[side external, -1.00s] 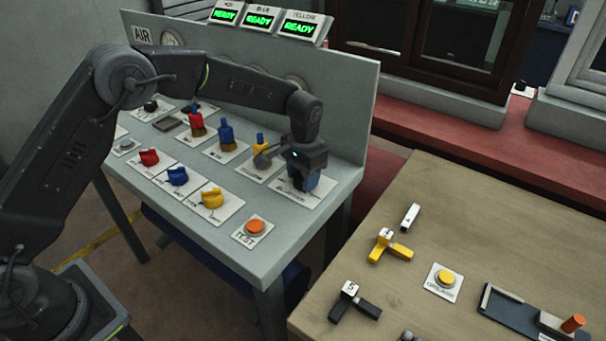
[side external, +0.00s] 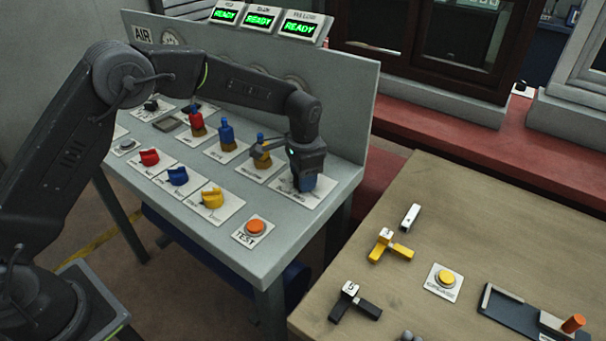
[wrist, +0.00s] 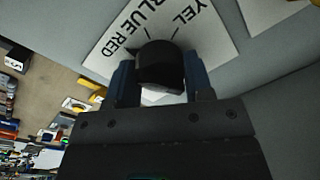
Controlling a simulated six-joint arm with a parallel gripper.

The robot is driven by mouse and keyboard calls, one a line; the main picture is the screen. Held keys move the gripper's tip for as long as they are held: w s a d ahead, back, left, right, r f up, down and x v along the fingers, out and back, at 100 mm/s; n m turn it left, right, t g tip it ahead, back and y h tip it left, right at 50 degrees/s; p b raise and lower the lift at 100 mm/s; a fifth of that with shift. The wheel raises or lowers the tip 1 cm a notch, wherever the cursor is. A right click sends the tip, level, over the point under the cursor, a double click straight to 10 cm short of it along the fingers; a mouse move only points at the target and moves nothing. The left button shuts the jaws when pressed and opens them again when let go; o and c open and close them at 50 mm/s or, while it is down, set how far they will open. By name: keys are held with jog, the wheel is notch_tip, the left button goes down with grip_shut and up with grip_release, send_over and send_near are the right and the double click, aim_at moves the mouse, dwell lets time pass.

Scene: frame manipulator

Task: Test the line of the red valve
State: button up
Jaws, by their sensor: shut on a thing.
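My gripper (side external: 306,186) is at the right end of the grey bench, low over a white plate (side external: 285,198). In the wrist view its two blue fingers are shut on a black selector knob (wrist: 160,66). The plate around the knob reads RED, BLUE and YEL; I cannot tell which mark the knob points to. A red handle (side external: 149,157) sits on a plate in the front row, and a red-topped brass fitting (side external: 197,121) stands upright behind it. I cannot tell which of these is the red valve. The orange TEST button (side external: 255,227) is at the bench's front corner.
Blue (side external: 177,176) and yellow (side external: 212,198) handles continue the front row. Three displays (side external: 262,17) show green READY. A wooden table (side external: 440,215) with loose parts is at right.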

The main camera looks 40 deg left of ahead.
jog(key=o, duration=0.9)
jog(key=r, duration=1.3)
jog(key=shift+s+d+r, duration=0.15)
jog(key=shift+d+r, duration=0.1)
jog(key=shift+r, duration=0.15)
jog(key=shift+r, duration=0.1)
